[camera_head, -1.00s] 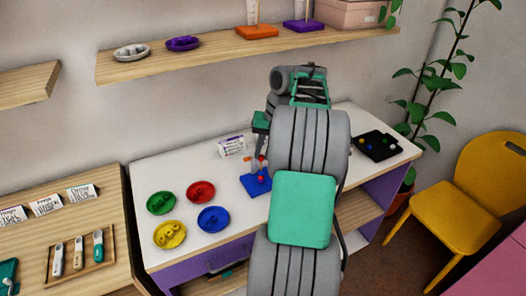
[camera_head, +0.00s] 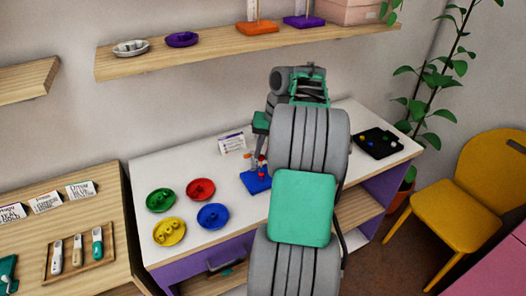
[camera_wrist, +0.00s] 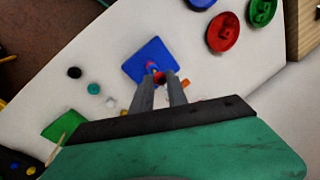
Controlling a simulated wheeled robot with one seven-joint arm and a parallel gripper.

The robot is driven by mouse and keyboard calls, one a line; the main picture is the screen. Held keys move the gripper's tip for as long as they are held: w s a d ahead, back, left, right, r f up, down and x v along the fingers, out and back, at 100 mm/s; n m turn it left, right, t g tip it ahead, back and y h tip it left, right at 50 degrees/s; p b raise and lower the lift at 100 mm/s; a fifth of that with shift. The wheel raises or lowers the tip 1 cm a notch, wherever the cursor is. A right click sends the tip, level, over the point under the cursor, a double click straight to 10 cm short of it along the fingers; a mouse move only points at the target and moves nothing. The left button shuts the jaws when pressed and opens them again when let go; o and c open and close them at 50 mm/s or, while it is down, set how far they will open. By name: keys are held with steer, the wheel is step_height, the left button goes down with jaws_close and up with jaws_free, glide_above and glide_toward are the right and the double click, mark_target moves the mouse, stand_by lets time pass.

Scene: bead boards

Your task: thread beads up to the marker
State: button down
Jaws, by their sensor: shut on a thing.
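The blue board (camera_head: 254,183) lies on the white table, left of my arm. A thin upright with red and blue parts stands on it, partly hidden by my arm. In the wrist view the blue board (camera_wrist: 143,57) lies ahead of my fingertips. My gripper (camera_wrist: 161,80) is shut on a red bead (camera_wrist: 159,78), over the near side of the board, in line with the upright. I cannot tell whether the bead is around the upright. The marker cannot be made out.
Green (camera_head: 160,200), red (camera_head: 201,189), yellow (camera_head: 169,231) and blue (camera_head: 213,217) dishes stand left of the board. A white card (camera_head: 232,143) stands behind it. A black tray (camera_head: 378,143) with small beads lies at the right.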

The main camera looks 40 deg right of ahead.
steer(key=shift+f, duration=0.15)
steer(key=shift+f+b, duration=0.7)
steer(key=shift+f, duration=0.15)
steer(key=c, duration=1.2)
jaws_free()
steer(key=shift+c, duration=0.2)
steer(key=p+v, duration=0.3)
steer(key=v, duration=0.4)
steer(key=shift+r+p, duration=0.4)
steer(key=shift+d, duration=0.1)
